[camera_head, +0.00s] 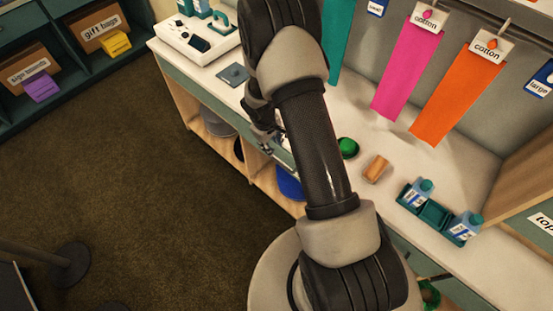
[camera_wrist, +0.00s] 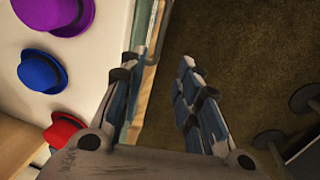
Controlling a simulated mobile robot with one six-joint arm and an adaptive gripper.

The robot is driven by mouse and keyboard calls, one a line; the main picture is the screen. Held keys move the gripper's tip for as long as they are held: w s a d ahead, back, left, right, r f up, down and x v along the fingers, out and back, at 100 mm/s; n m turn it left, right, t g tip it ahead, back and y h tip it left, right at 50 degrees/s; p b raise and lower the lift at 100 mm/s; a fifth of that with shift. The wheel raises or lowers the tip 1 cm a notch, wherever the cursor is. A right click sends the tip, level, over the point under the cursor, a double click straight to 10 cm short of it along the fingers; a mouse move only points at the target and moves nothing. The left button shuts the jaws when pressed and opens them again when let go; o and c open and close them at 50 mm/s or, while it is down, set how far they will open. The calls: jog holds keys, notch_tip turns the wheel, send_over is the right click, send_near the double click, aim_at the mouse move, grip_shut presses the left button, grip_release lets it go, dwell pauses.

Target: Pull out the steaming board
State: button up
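The steaming board cannot be told apart for sure. In the head view a teal front (camera_head: 203,93) runs under the white counter top (camera_head: 222,89). My gripper (camera_head: 266,143) is at the counter's front side, partly hidden by my arm. In the wrist view my gripper (camera_wrist: 160,85) is open, with its two fingers spread and nothing seen held between them. A teal and wood-coloured edge (camera_wrist: 151,52) runs beside the left finger, close to its tip. Dark floor shows behind the right finger. I cannot tell whether the left finger touches the edge.
Purple (camera_wrist: 62,12), blue (camera_wrist: 41,72) and red (camera_wrist: 62,130) hats lie on a pale surface at left. Bottles in a teal holder (camera_head: 434,214), a wooden block (camera_head: 376,168) and a green item (camera_head: 347,148) stand on the counter. Carpet (camera_head: 165,170) in front is clear.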

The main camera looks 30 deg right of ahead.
aim_at(278, 162)
jog(key=f+b, duration=0.1)
jog(key=f, duration=0.3)
jog(key=d+f+b, duration=0.1)
jog(key=f, duration=0.4)
jog(key=w+d+f+b, duration=0.1)
jog(key=f, duration=0.3)
jog(key=shift+d+f, duration=0.25)
jog(key=shift+f, duration=0.1)
grip_shut()
